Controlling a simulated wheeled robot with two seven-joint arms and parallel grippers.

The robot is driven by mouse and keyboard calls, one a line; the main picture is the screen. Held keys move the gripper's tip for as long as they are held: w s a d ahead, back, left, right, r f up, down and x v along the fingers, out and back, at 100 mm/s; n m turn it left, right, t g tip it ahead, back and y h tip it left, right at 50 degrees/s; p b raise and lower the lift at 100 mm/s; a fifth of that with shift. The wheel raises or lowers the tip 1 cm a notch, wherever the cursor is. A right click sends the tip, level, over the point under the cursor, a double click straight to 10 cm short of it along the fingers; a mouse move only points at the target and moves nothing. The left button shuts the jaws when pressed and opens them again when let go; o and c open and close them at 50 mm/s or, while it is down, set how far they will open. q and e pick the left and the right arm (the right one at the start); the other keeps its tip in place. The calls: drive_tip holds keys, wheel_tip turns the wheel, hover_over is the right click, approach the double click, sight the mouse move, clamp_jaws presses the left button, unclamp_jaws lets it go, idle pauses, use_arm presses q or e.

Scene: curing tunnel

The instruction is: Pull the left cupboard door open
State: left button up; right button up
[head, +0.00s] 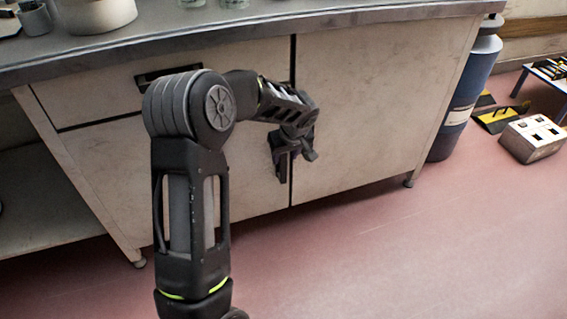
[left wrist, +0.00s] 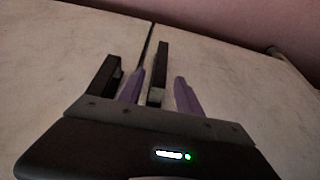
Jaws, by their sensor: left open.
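The left cupboard door (head: 256,180) is a pale, scuffed panel below a drawer. It looks closed, level with the right door (head: 360,110), with a dark seam between them. My left gripper (head: 290,155) is at that seam. In the left wrist view the picture is turned over, with the floor at the top. There my open fingers (left wrist: 160,93) stand on either side of the left door's dark bar handle (left wrist: 159,70). I cannot tell whether they touch it. The right door's handle (left wrist: 104,75) is outside the fingers. My right gripper is not in view.
A grey worktop (head: 290,22) overhangs the doors, with a pale pot (head: 97,15) on it. A drawer (head: 85,90) is above the left door. A blue cylinder (head: 468,95) and a metal box (head: 532,138) stand to the right. The red floor in front is clear.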

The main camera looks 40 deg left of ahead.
sight(284, 159)
use_arm(q)
drive_tip(key=b+x, duration=0.1)
drive_tip(key=x, duration=0.3)
drive_tip(key=shift+f, duration=0.2)
drive_tip(key=shift+c, duration=0.4)
clamp_jaws()
idle(0.9)
